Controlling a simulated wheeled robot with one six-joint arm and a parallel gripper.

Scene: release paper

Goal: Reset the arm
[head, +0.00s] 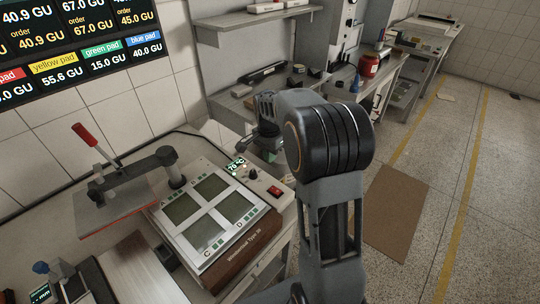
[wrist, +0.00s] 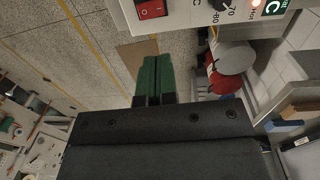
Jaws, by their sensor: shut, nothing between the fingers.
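My gripper (wrist: 154,75) shows in the wrist view with its green fingers together and nothing between them. In the head view my arm stands upright in the middle and bends back left. The gripper end is partly hidden behind the arm, beside the machine's control panel. The machine (head: 212,214) has several dark square windows and a lit temperature display (head: 235,167). Its red switch (head: 274,191) also shows close above the gripper in the wrist view (wrist: 151,9).
A hinged press plate (head: 115,208) with a red-handled lever (head: 86,135) is raised left of the machine. A wall screen (head: 75,45) lists pad weights. A shelf (head: 255,22) and more benches stand behind. Floor with a brown mat (head: 396,215) is open at right.

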